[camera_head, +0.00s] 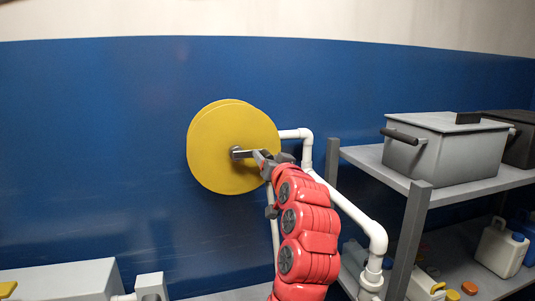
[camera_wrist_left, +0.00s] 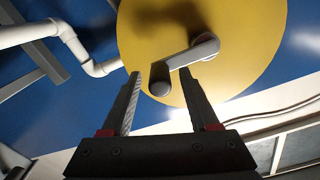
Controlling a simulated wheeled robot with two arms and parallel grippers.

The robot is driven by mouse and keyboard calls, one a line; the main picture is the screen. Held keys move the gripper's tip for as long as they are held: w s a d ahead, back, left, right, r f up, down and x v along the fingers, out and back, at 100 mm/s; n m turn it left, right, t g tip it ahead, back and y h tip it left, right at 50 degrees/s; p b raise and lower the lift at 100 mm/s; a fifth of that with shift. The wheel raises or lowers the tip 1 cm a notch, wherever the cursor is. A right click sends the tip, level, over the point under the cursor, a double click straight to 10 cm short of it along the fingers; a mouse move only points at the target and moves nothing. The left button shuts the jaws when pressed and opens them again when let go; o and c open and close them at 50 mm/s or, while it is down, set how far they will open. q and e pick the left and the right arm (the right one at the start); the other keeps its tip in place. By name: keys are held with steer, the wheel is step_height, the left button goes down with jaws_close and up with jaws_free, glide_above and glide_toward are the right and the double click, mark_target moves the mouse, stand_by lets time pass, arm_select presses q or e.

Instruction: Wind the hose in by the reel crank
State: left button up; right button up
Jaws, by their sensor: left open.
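The reel is a round yellow disc (camera_head: 220,135) on the blue wall; it fills the upper middle of the left wrist view (camera_wrist_left: 150,35). A grey crank (camera_head: 240,153) sticks out from its face. In the left wrist view the crank arm (camera_wrist_left: 184,58) slopes down left from the hub to a rounded handle end. My left gripper (camera_head: 262,160) is at the crank, its red arm rising from below. In the left wrist view its dark fingers (camera_wrist_left: 161,80) are open, with the handle end between the tips. I cannot tell whether they touch it. I cannot make out the hose. My right gripper is not in view.
White pipes (camera_head: 345,205) run from behind the reel down to the right. A grey shelf rack (camera_head: 415,215) stands at the right, with a lidded grey box (camera_head: 440,150) on top and jugs (camera_head: 500,247) below. A grey box (camera_head: 62,282) is at the lower left. Wall left of the reel is clear.

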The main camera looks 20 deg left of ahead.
arm_select(q)
steer(key=shift+w+a, duration=0.25)
steer(key=shift+w, duration=0.15)
jaws_close()
stand_by(1.3)
